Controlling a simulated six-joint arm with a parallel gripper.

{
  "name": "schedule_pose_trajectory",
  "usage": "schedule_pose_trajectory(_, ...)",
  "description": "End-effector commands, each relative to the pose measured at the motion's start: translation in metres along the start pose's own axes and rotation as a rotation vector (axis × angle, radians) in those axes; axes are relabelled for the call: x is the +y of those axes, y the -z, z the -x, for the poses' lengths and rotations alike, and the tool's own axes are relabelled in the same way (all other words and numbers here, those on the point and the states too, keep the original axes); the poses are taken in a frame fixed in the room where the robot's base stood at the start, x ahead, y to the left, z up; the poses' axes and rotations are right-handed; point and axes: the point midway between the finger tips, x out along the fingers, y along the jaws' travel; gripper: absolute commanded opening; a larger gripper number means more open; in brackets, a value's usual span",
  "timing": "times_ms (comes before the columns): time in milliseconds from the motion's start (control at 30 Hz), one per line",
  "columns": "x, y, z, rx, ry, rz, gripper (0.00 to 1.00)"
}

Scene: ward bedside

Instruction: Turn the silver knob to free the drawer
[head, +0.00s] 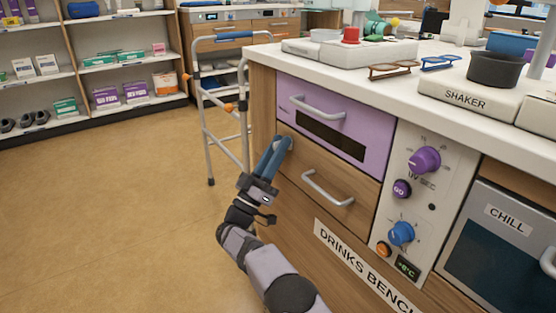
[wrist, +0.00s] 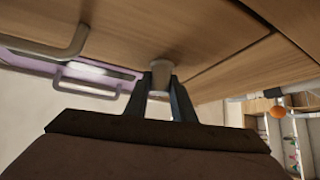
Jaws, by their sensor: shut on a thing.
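My gripper (head: 282,143) is at the upper left of the wooden drawer (head: 316,190), just below the purple drawer. In the wrist view the silver knob (wrist: 161,68) stands out from the wood, and my gripper's two dark fingers (wrist: 160,92) are shut on it, one on each side. In the head view my fingers hide the knob. The wooden drawer has a silver bar handle (head: 327,190), to the right of my gripper. The drawer front looks flush with the bench.
The purple drawer (head: 335,122) with its own handle is directly above. Right of the drawers is a panel with a purple knob (head: 425,160) and a blue knob (head: 401,233). A walking frame (head: 225,110) stands left of the bench. The floor (head: 120,220) at left is clear.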

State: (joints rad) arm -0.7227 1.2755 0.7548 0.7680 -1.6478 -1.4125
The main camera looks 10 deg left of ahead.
Motion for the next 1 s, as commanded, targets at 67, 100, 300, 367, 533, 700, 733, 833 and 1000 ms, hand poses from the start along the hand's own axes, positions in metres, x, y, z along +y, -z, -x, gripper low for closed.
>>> schedule_pose_trajectory(67, -0.0007, -0.004, 0.003, -0.003, -0.015, -0.012, 0.0)
schedule_pose_trajectory(100, -0.0007, -0.0038, 0.0028, -0.003, -0.02, -0.016, 0.0)
schedule_pose_trajectory(300, 0.0001, -0.002, 0.0009, -0.003, -0.034, -0.031, 0.0)
schedule_pose_trajectory(367, 0.0001, -0.0017, 0.0007, -0.003, -0.035, -0.032, 0.0)
schedule_pose_trajectory(533, 0.0003, -0.0012, 0.0002, -0.003, -0.036, -0.033, 0.0)
schedule_pose_trajectory(700, 0.0004, -0.0011, 0.0001, -0.002, -0.036, -0.033, 0.0)
schedule_pose_trajectory(733, 0.0004, -0.0011, 0.0001, -0.002, -0.036, -0.033, 0.27)
schedule_pose_trajectory(833, 0.0003, -0.0009, 0.0001, -0.002, -0.035, -0.032, 0.41)
schedule_pose_trajectory(1000, 0.0001, -0.0005, 0.0, -0.001, -0.034, -0.032, 0.41)
